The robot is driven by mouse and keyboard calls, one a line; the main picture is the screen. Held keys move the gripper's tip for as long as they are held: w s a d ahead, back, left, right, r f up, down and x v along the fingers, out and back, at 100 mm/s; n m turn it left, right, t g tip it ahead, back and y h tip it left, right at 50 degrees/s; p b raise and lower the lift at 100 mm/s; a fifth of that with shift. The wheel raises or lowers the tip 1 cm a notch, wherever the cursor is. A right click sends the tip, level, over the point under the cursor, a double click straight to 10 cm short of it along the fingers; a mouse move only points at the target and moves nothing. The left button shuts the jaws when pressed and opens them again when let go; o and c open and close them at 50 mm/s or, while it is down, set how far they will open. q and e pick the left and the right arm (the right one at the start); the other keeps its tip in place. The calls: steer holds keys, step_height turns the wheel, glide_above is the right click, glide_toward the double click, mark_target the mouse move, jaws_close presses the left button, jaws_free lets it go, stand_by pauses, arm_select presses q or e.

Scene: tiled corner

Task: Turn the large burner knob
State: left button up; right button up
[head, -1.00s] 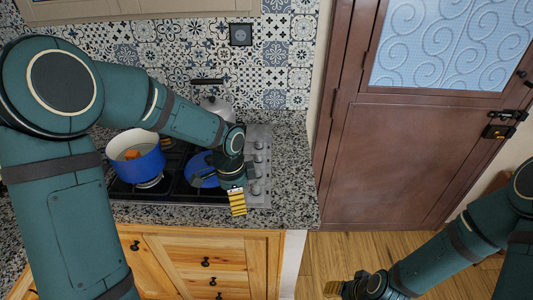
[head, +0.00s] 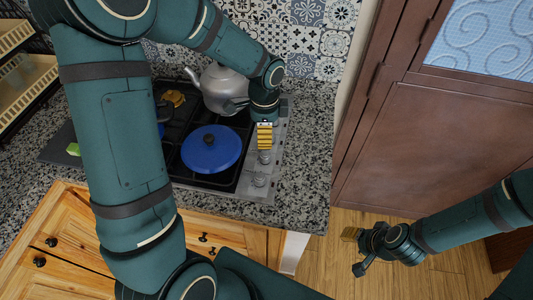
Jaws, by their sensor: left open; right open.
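The stove's grey control strip (head: 248,188) runs along the right side of the black cooktop. Two burner knobs show at its front part, a nearer knob (head: 260,180) and another knob (head: 264,158) just below my gripper's tips. Any knobs farther back are hidden by my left gripper. My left gripper (head: 265,136), with yellow fingers, is open over the strip; I cannot tell whether it touches a knob. My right gripper (head: 352,234) is open and empty over the wooden floor, away from the stove.
A blue lidded pan (head: 211,149) sits on the cooktop left of the knobs. A grey kettle (head: 221,88) stands behind it, close to my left gripper. My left arm hides most of the blue pot. Speckled counter (head: 305,160) right of the strip is clear. A brown door (head: 430,140) stands at right.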

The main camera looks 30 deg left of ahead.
mark_target(265, 153)
arm_select(q)
step_height(265, 153, down, 11)
steer(key=shift+r+b, duration=0.1)
steer(key=shift+b, duration=0.5)
steer(key=shift+s, duration=0.1)
jaws_close()
